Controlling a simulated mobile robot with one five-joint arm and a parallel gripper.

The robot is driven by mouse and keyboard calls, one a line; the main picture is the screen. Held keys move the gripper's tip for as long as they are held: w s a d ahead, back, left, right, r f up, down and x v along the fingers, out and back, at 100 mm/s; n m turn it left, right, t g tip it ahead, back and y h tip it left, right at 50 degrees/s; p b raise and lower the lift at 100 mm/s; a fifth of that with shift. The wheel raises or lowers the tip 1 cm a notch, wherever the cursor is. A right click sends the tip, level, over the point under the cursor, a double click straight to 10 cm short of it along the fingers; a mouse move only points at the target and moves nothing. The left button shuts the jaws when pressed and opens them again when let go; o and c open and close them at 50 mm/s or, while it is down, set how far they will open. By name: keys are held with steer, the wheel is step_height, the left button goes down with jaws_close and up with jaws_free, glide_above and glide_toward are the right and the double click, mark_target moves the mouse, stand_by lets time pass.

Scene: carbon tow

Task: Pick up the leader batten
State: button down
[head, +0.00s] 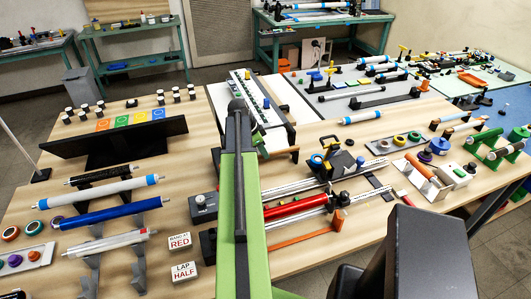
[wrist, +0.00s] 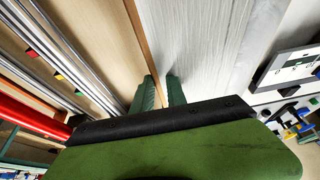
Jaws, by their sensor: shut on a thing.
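The leader batten (wrist: 141,42) is a thin orange-brown strip in the wrist view. It runs from the top edge down to between my fingertips. My gripper (wrist: 163,90) has two green fingers close together, shut on the batten's near end. The fingers stand in front of part of it.
A red roller (head: 295,208) and metal rails (head: 300,188) lie right of my arm. An orange bar (head: 304,241) lies in front of them. Blue (head: 110,212) and white (head: 110,190) rollers rest on stands at left. Sign blocks (head: 180,240) sit near the arm.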

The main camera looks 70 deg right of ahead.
step_height(320, 180, up, 5)
steer(key=p, duration=0.4)
steer(key=shift+f+p, duration=0.2)
steer(key=shift+p, duration=0.1)
steer(key=s+a+r+p, duration=0.1)
steer(key=s+r+p, duration=0.5)
steer(key=s, duration=0.5)
steer(key=w+a+f+m+y+b, duration=0.1)
steer(key=w+a+f+m+b, duration=0.1)
steer(key=w+a, duration=0.6)
steer(key=shift+w+a+f+m+g, duration=0.25)
steer(key=shift+a+m+g, duration=0.15)
steer(key=shift+a+m, duration=0.3)
